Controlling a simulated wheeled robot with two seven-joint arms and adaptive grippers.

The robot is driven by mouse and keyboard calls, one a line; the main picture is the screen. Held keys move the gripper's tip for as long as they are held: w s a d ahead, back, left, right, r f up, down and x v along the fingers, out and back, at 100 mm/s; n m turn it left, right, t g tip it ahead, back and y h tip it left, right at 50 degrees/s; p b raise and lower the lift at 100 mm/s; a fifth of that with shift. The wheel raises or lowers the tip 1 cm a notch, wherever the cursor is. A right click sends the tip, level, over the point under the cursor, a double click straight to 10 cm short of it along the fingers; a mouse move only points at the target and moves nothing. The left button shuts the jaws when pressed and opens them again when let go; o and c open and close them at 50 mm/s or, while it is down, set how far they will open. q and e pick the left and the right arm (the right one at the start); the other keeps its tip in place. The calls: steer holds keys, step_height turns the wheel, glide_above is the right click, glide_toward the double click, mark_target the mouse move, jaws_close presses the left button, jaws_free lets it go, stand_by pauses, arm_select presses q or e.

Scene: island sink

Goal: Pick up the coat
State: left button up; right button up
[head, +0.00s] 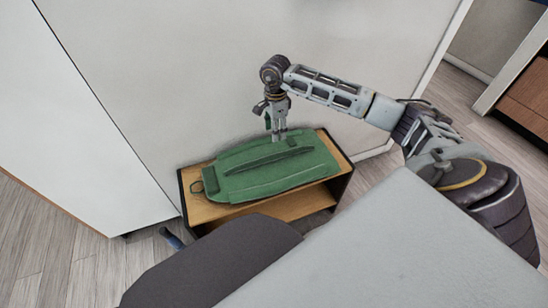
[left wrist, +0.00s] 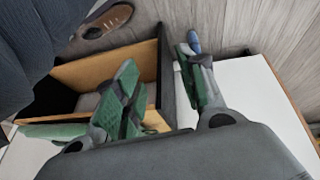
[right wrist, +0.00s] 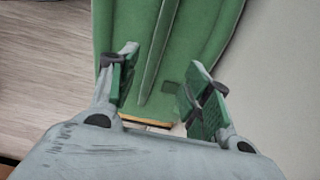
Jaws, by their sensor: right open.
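The green coat (head: 270,170) lies folded flat on top of a small wooden bench (head: 199,212) against the wall. My right gripper (head: 277,138) points down over the coat's far middle part, fingertips at or just above its surface. In the right wrist view, my right gripper (right wrist: 157,72) is open, its fingers on either side of the raised ridge along the coat (right wrist: 165,50). Contact cannot be told. My left gripper (left wrist: 157,58) is open and empty beside the bench (left wrist: 90,72); the head view does not show it.
A brown shoe (left wrist: 108,20) shows beyond the bench in the left wrist view. A small blue object (head: 172,239) is near the floor left of the bench. A white panel (head: 75,130) and the wall (head: 180,60) close off the back. Wooden floor is free at the left.

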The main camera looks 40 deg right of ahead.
steer(key=shift+f, duration=0.1)
steer(key=b, duration=0.2)
glide_above(274, 156)
steer(key=f, duration=0.7)
steer(key=shift+w+d+f, duration=0.2)
steer(key=shift+d+f, duration=0.05)
steer(key=shift+d, duration=0.1)
arm_select(q)
steer(key=shift+t+h, duration=0.4)
steer(key=shift+w+d+f, duration=0.1)
steer(key=shift+d+f, duration=0.15)
steer(key=shift+f, duration=0.6)
steer(key=shift+w+d+f, duration=0.15)
steer(key=shift+d+f, duration=0.1)
steer(key=shift+f, duration=0.6)
steer(key=shift+w+d+f, duration=0.1)
steer(key=shift+d+f, duration=0.15)
steer(key=shift+f, duration=0.6)
arm_select(e)
steer(key=shift+f, duration=0.45)
